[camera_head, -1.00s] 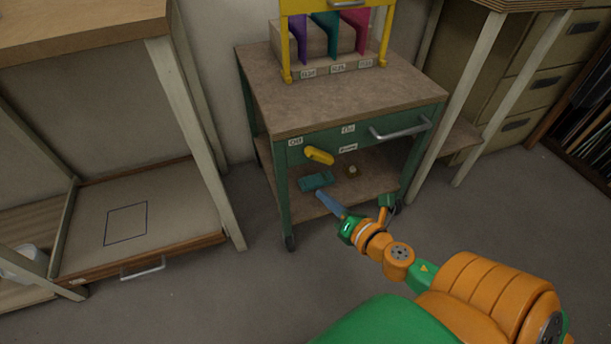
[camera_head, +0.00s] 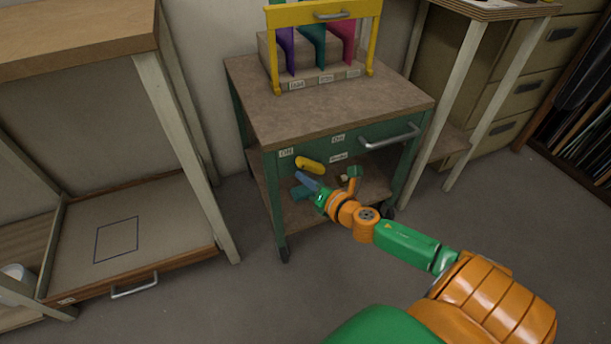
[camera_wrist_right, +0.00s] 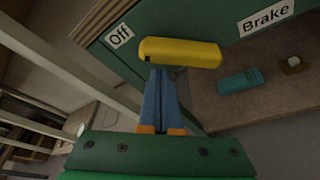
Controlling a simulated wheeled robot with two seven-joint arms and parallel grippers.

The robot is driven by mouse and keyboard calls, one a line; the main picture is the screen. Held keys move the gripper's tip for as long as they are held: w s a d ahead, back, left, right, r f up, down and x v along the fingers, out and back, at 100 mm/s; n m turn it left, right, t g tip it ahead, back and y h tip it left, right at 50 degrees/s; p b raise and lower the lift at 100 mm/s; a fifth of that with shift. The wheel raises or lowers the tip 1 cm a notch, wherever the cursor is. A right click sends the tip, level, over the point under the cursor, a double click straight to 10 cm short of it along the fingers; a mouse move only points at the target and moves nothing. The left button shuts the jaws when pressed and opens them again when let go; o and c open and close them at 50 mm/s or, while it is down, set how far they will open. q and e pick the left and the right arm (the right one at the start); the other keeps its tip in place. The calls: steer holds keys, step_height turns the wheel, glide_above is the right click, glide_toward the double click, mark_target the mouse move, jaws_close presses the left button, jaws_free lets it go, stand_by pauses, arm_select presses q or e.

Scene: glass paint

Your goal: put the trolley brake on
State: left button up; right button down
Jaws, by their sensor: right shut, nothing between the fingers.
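The green trolley (camera_head: 385,128) has a yellow brake lever (camera_head: 309,164) on its front panel. The lever lies nearly level, with its left end near the "Off" label (camera_head: 287,152). The "On" label (camera_head: 338,139) is up and to the right, and the "Brake" label (camera_head: 338,157) is right of the lever. My right gripper (camera_head: 302,178) is shut and empty, just below the lever. In the right wrist view, its blue fingertips (camera_wrist_right: 160,73) are together just under the lever (camera_wrist_right: 180,52); I cannot tell whether they touch it. My left gripper is out of view.
A teal object (camera_head: 300,193) and a small pale block lie on the trolley's lower shelf; the teal one also shows in the right wrist view (camera_wrist_right: 240,79). A metal handle (camera_head: 390,137) sticks out at the panel's right. A yellow-framed rack (camera_head: 277,60) stands on top. Benches flank the trolley.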

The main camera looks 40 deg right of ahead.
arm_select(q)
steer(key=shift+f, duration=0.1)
arm_select(e)
steer(key=shift+r, duration=0.15)
stand_by(0.3)
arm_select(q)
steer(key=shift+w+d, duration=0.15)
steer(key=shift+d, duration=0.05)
arm_select(e)
steer(key=shift+d+r+m, duration=0.1)
steer(key=shift+r+m, duration=0.05)
steer(key=shift+m, duration=0.35)
